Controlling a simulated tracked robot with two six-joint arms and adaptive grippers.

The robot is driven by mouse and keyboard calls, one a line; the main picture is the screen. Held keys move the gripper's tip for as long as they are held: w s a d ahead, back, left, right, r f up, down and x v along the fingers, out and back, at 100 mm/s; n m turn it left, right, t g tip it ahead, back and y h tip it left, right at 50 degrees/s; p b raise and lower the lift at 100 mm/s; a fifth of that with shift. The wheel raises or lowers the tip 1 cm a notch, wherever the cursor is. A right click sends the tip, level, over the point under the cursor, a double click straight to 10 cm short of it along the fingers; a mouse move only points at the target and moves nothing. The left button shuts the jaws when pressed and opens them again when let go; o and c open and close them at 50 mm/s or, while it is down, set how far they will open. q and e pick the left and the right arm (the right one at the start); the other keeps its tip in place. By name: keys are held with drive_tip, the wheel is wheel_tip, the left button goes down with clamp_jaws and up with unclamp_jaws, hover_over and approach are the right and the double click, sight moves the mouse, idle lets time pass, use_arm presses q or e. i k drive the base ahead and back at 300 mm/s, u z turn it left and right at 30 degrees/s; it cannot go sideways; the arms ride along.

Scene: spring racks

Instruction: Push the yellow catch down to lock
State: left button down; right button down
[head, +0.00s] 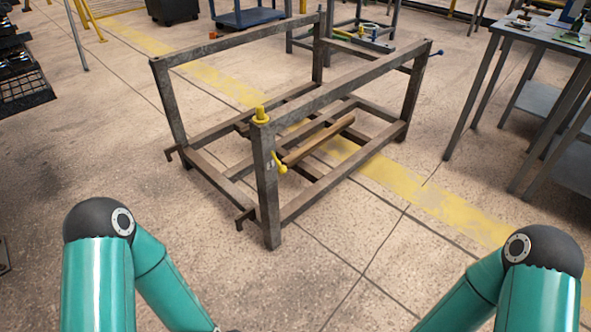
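A dark metal rack (268,205) stands on the floor in front of me. A yellow knob-like piece (261,116) sits on top of its nearest corner post. A smaller yellow lever (280,166) is on the side of the same post, below the top rail. I cannot tell which of the two is the catch, or whether it is locked. My two teal arms come in at the lower left and lower right. Both grippers are below the picture and out of view, so their state is hidden.
A wooden bar (318,140) lies inside the rack. A grey workbench (540,36) stands at the right, and a black mesh crate (25,92) at the left. A similar rack with loose items is behind. The floor between me and the rack is clear.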

sight(282, 170)
drive_tip(key=z, duration=0.15)
drive_tip(key=i, duration=1)
drive_tip(key=u, duration=0.05)
